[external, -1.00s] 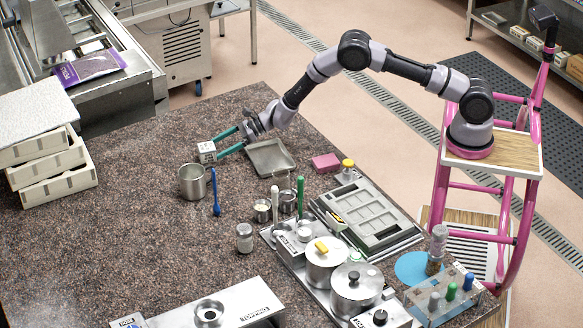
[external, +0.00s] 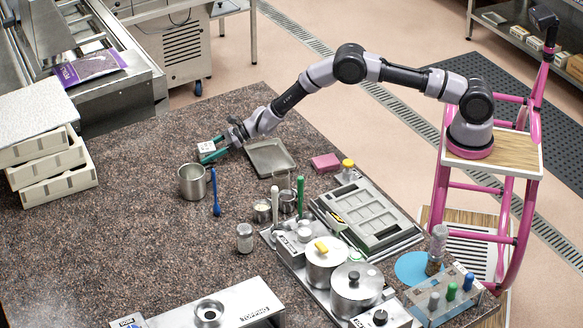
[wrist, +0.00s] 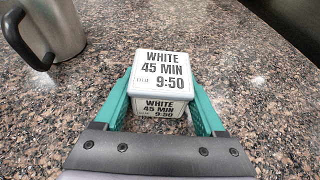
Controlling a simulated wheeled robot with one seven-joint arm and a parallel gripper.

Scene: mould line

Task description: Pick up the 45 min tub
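The 45 min tub (external: 206,147) is a small white box on the dark speckled counter. In the wrist view its lid (wrist: 163,72) reads WHITE, 45 MIN, 9:50, and its front label repeats this. My gripper (external: 208,154) is low at the counter, with one green finger on each side of the tub. In the wrist view the gripper (wrist: 163,98) looks open around the tub, with narrow gaps beside its lower front. Finger contact farther along its sides is hard to see.
A metal mug (external: 192,183) stands close to the tub, its black handle visible in the wrist view. A blue utensil (external: 215,195) and a grey tray (external: 270,158) are nearby. The counter's left middle (external: 130,210) is clear.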

